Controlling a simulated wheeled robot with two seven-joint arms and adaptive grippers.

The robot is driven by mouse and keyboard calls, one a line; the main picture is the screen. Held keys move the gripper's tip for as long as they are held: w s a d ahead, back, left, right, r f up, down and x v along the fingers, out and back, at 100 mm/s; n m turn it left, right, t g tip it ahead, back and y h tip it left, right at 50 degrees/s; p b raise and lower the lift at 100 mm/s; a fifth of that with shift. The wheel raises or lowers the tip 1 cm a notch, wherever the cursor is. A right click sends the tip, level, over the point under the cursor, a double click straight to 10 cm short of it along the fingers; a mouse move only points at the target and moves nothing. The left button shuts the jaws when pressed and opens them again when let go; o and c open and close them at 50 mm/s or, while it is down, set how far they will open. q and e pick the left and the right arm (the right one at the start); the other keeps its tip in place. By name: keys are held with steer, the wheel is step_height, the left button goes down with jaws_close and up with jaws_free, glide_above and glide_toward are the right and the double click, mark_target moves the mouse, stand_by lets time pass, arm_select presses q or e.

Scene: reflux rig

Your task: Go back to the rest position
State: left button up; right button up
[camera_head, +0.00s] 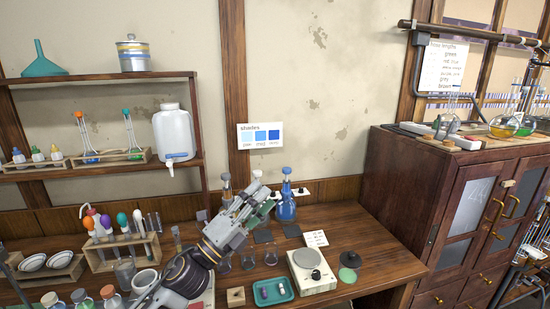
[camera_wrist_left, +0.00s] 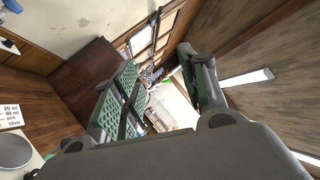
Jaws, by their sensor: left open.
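My left gripper (camera_head: 262,204) is above the wooden bench (camera_head: 378,258) in the head view, near its back edge, pointing up and to the right. In the left wrist view its two green-padded fingers (camera_wrist_left: 158,88) stand apart with nothing between them. The blue-filled bottle (camera_head: 286,208) stands just right of the gripper, beyond the fingers; I cannot tell how close they are in depth. The forearm hides part of the bench and some glassware behind it. My right gripper is not in view.
A test-tube rack (camera_head: 122,252) is at left. A shelf (camera_head: 100,169) with a white jug (camera_head: 174,134) is above. A cabinet (camera_head: 455,205) stands at right.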

arm_select(q)
steer(key=s+a+f+n+g+y, duration=0.1)
steer(key=a+f+n+y, duration=0.75)
steer(key=f+n, duration=0.35)
steer(key=s+a+f+n+g+y, duration=0.1)
steer(key=s+a+f+n+y, duration=0.1)
steer(key=a+f+n+y, duration=0.8)
steer(key=s+f+n+g+h, duration=0.1)
steer(key=s+f+n+g, duration=0.7)
steer(key=s+f, duration=1.15)
steer(key=s+f+m+g, duration=0.1)
steer(key=s+f+g, duration=0.1)
steer(key=f, duration=1.4)
steer(key=s+f+m+g, duration=0.1)
steer(key=s+f+g, duration=0.15)
steer(key=f, duration=1.45)
steer(key=s+a+f, duration=0.2)
steer(key=s+f, duration=0.7)
steer(key=s, duration=0.1)
steer(key=s+a+f, duration=0.2)
steer(key=s+f, duration=0.7)
steer(key=s, duration=0.2)
steer(key=shift+s+a+f, duration=0.15)
steer(key=shift+s+a, duration=0.15)
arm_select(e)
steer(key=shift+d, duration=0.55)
